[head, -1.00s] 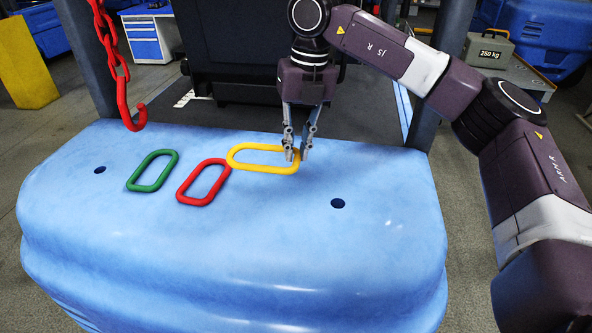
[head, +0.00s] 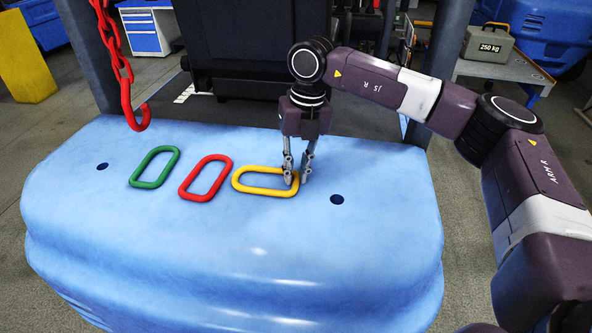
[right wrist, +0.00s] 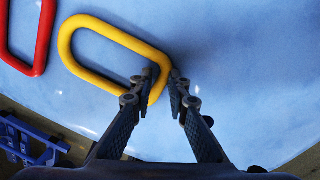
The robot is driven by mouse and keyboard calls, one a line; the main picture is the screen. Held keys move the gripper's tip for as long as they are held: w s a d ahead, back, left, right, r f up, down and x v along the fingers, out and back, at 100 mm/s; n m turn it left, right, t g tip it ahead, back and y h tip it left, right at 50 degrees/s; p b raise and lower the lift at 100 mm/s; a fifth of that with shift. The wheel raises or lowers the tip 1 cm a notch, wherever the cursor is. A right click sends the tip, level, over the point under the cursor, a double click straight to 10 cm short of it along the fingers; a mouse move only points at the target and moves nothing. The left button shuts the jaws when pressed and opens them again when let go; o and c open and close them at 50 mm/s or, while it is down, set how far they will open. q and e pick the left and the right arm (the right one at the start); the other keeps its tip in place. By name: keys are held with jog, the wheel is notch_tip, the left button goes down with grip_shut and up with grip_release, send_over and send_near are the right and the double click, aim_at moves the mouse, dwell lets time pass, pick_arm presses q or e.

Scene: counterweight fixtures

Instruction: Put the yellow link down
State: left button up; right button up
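The yellow link (head: 240,189) lies flat and level at the blue top surface (head: 200,245), right of the red link. I cannot tell whether it fully touches the surface. My right gripper (head: 297,176) points down at the link's right end. In the right wrist view, the fingertips (right wrist: 163,76) stand on either side of the yellow link's (right wrist: 85,20) end bar, one inside the loop and one outside, closed on it. My left gripper is not in view.
A red link (head: 205,179) and a green link (head: 154,167) lie to the left on the blue top. Two dark holes show, one right of my gripper (head: 337,199) and one at far left (head: 102,166). A red chain with hook (head: 127,95) hangs at back left. The front is clear.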

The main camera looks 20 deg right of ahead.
jog(key=o, duration=0.4)
jog(key=shift+c, duration=0.2)
jog(key=shift+r, duration=0.1)
notch_tip(320, 180, up, 12)
jog(key=d+b, duration=0.1)
jog(key=b, duration=0.1)
jog(key=shift+s+d, duration=0.15)
jog(key=shift+s, duration=0.05)
